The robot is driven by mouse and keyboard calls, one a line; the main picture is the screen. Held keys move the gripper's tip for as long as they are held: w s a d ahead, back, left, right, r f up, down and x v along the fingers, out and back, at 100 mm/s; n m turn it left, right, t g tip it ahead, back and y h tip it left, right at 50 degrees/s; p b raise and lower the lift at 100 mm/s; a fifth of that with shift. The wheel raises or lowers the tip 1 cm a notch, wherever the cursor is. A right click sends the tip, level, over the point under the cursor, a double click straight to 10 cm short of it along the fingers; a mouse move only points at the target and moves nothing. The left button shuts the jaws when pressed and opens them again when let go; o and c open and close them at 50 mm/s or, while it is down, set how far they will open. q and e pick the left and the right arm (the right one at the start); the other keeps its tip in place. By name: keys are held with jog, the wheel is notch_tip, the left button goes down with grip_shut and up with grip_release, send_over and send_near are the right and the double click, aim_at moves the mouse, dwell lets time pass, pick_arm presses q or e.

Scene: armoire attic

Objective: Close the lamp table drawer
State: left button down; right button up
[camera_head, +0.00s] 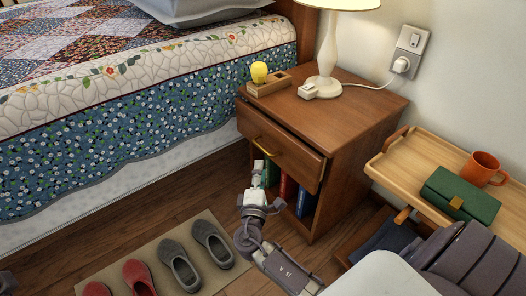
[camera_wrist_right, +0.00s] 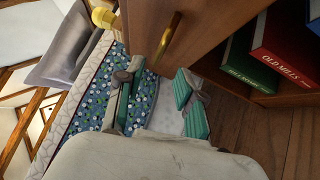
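The lamp table (camera_head: 350,105) is a brown wooden nightstand, and its drawer (camera_head: 295,160) is partly pulled out. The drawer front carries a brass handle (camera_head: 270,147), which also shows in the right wrist view (camera_wrist_right: 168,42). My right gripper (camera_head: 258,172) is just in front of and below the drawer front. In the right wrist view its two green-padded fingers (camera_wrist_right: 158,92) are spread with nothing between them. Whether a fingertip touches the drawer is unclear. A dark sliver at the lower left edge may be my left gripper (camera_head: 6,282); its fingers cannot be made out.
A lamp (camera_head: 327,60), a plug-like white block and a wooden holder (camera_head: 270,86) with a yellow bulb stand on the table top. Books (camera_head: 288,188) fill the shelf below. The bed (camera_head: 120,130) is left, a tray table (camera_head: 420,160) right, shoes on a mat (camera_head: 205,282) in front.

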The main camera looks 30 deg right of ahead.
aim_at(263, 149)
jog(key=b+x, duration=0.1)
jog(key=x, duration=0.8)
jog(key=shift+b, duration=0.35)
grip_shut()
